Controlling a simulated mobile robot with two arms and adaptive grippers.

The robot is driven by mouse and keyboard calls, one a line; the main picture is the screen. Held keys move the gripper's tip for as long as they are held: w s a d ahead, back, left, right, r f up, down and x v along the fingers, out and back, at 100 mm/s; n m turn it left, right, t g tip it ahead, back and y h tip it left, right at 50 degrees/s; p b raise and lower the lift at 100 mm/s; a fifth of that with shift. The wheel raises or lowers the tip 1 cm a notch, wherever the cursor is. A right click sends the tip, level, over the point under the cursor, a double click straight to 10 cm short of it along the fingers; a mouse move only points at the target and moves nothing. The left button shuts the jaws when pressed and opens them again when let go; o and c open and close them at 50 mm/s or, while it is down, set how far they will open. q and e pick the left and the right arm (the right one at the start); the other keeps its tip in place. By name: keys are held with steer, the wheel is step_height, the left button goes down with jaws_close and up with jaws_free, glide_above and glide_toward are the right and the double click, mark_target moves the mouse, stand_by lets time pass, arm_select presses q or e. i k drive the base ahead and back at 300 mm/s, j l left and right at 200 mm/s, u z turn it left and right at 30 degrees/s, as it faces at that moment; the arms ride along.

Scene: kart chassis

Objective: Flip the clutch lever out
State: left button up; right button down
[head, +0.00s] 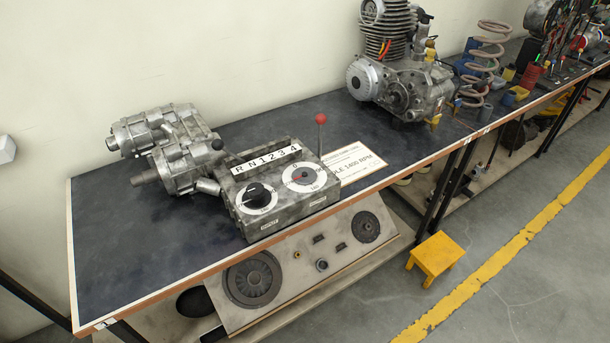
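A grey metal control box (285,205) sits on the dark-topped workbench. An upright lever with a red ball knob (321,118) stands at the box's back right. A label strip reading R N 1 2 3 4 (265,157) runs along the box's back edge. Neither of my grippers is in view.
A metal gearbox casing (172,145) adjoins the box at the back left. An engine (395,80) and coil spring (485,60) stand farther right. A yellow stool (435,255) is on the floor. The bench's left end is clear.

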mark_target(322, 119)
steer(key=j+u, duration=0.1)
steer(key=j, duration=1.55)
